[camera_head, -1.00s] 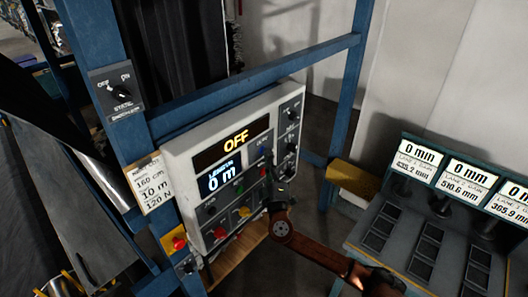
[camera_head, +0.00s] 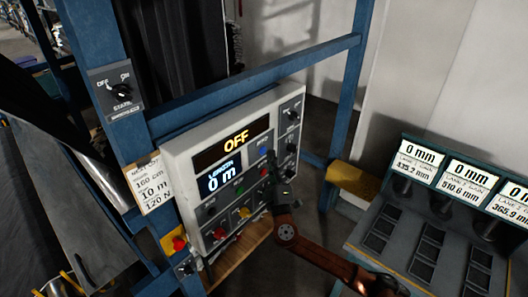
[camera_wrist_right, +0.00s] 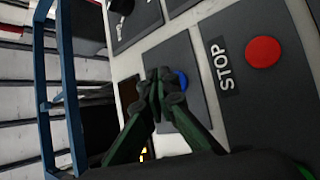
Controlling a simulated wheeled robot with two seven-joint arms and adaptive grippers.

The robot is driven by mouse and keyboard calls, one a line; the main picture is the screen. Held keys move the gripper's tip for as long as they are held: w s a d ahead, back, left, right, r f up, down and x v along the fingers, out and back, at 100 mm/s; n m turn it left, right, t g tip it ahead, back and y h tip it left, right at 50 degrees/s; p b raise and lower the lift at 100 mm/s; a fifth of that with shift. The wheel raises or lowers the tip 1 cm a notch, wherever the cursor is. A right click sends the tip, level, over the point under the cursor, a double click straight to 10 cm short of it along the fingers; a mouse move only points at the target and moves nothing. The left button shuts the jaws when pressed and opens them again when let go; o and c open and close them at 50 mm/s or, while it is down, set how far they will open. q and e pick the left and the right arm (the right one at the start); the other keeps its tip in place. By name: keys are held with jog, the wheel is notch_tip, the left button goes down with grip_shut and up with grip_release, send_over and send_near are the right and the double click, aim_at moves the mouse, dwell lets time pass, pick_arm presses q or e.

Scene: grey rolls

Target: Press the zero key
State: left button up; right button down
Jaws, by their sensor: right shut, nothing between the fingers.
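The pale control panel (camera_head: 182,150) carries a display (camera_head: 222,178) that reads OFF above 0 m. The zero key is probably the blue round button (camera_wrist_right: 183,80) in the right wrist view, on a grey plate (camera_wrist_right: 190,58); no label on it is readable. My right gripper (camera_head: 272,156) is shut and empty in front of the panel's upper right part. In the right wrist view its fingertips (camera_wrist_right: 163,86) overlap the blue button's left side and partly hide it. Whether they touch it, I cannot tell. My left gripper is not in view.
A red button (camera_wrist_right: 263,52) marked STOP is beside the blue one. Green, yellow and red buttons fill the lower panel, and dark knobs line its right edge. A blue frame post (camera_head: 347,100) stands behind. A console (camera_head: 410,225) with 0 mm displays is at right.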

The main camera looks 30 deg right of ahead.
jog(key=s, duration=0.1)
jog(key=s+d, duration=0.1)
jog(key=s, duration=0.1)
jog(key=s+d, duration=0.1)
jog(key=shift+s+b, duration=0.3)
jog(key=shift+b, duration=0.1)
dwell(0.7)
